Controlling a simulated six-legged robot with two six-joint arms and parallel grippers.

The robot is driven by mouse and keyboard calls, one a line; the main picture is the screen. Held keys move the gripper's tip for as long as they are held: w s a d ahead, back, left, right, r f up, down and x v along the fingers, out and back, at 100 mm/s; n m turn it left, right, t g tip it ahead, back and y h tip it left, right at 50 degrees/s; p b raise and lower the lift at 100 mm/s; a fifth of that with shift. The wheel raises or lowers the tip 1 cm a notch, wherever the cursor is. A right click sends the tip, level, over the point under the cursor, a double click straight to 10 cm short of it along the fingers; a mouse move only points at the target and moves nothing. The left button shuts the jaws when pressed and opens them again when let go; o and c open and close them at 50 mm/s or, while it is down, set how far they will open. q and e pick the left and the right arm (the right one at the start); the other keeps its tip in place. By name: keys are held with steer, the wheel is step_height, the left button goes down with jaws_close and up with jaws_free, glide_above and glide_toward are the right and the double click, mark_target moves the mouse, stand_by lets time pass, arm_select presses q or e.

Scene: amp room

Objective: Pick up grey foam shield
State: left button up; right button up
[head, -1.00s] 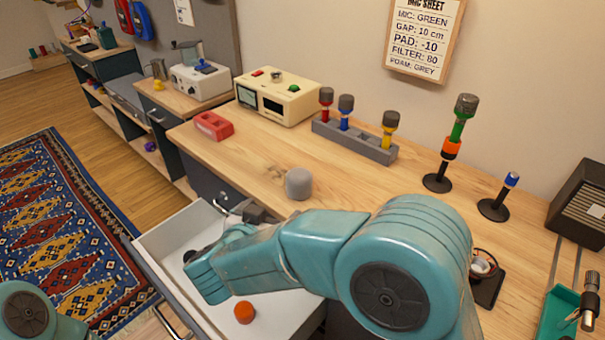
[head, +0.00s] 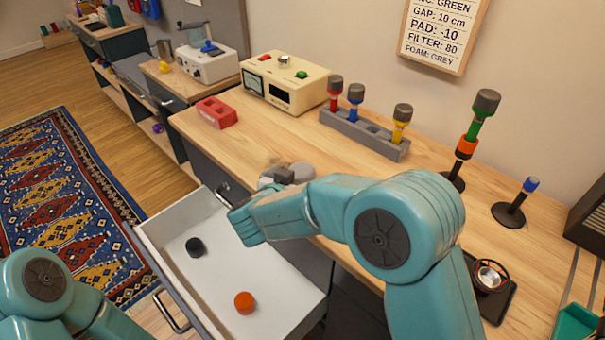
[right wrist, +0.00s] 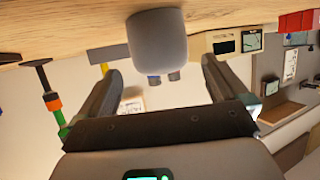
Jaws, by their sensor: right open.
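The grey foam shield (head: 301,169), a small rounded grey piece, stands on the wooden desk near its front edge, just behind the open drawer. My right gripper (head: 277,177) is right in front of it and hides part of it. In the right wrist view the foam shield (right wrist: 157,38) appears upside down, ahead of the open jaws (right wrist: 160,78) and between their lines. The jaws are empty, with a visible gap to either side. Only part of my left arm shows at the lower left; its gripper is out of view.
The open white drawer (head: 208,273) holds an orange foam (head: 244,303) and a black foam (head: 195,247). A grey rack (head: 375,138) with coloured microphones stands behind. A green microphone on a stand (head: 481,112) is at right. A red block (head: 217,112) lies at left.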

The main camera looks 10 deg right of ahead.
mark_target(305, 170)
steer(key=shift+w+d+f, duration=0.15)
steer(key=shift+w+d, duration=0.1)
steer(key=shift+d, duration=0.05)
steer(key=x, duration=0.5)
steer(key=shift+w+f+p, duration=0.3)
steer(key=shift+w+p, duration=0.05)
steer(key=c, duration=1.1)
steer(key=shift+r, duration=0.1)
step_height(305, 170, up, 20)
steer(key=p, duration=0.2)
